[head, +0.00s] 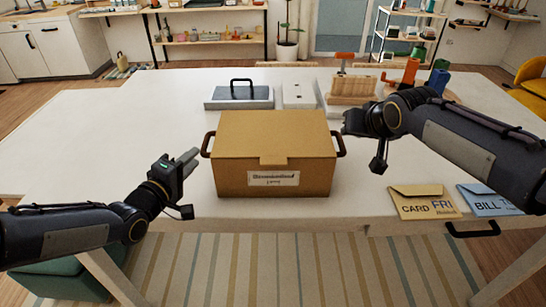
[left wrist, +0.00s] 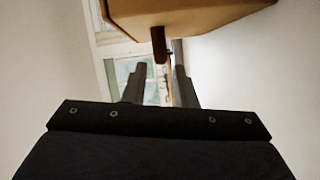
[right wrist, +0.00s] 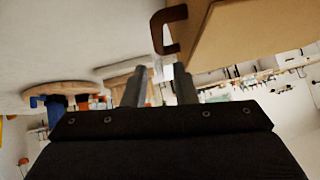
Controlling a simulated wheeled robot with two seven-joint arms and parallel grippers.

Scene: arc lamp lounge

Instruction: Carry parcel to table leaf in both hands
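The parcel (head: 275,135) is a closed tan box with a front label and a dark handle on each side. It sits upright on the white table (head: 180,100), near the front edge. A white section at the left (head: 55,130) may be the table leaf. My left gripper (head: 190,160) is open and empty, just left of the left handle (head: 207,144). In the left wrist view that handle (left wrist: 158,45) lies ahead, in line with the finger gap. My right gripper (head: 352,122) is open beside the right handle (head: 341,145); the right wrist view shows that handle (right wrist: 170,30) beyond the fingertips.
Behind the parcel are a grey case (head: 238,98), a white box (head: 298,95) and a wooden rack (head: 350,90). Orange, green and blue items stand at the back right. A tan envelope (head: 423,203) and a blue envelope (head: 490,200) lie at the front right. The table's left side is clear.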

